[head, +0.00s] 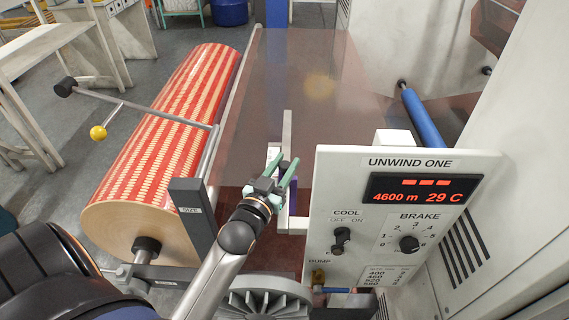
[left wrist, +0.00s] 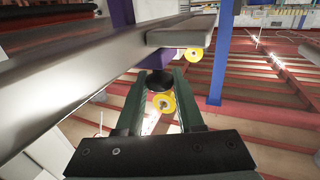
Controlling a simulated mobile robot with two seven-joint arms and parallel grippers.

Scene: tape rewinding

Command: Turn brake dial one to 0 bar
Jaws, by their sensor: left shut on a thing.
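The brake dial (head: 408,243) is a black knob under the word BRAKE on the white UNWIND ONE panel (head: 340,180), with numbers around it. Its pointer is too small to read. The display (head: 424,189) shows three red dashes, 4600 m and 29 C. My left gripper (head: 281,168) is left of the panel, well apart from the dial. In the left wrist view its green fingers (left wrist: 158,82) are shut on a black knob (left wrist: 155,90) below a purple block (left wrist: 156,59). The dial is not seen in that view. My right gripper is not in view.
A second black knob, COOL (head: 341,235), sits left of the dial. A red and cream striped roll (head: 165,140) lies at left, with a yellow-ended lever (head: 98,132) beside it. A translucent web (head: 310,90) stretches behind the gripper. A blue roller (head: 422,117) stands behind the panel.

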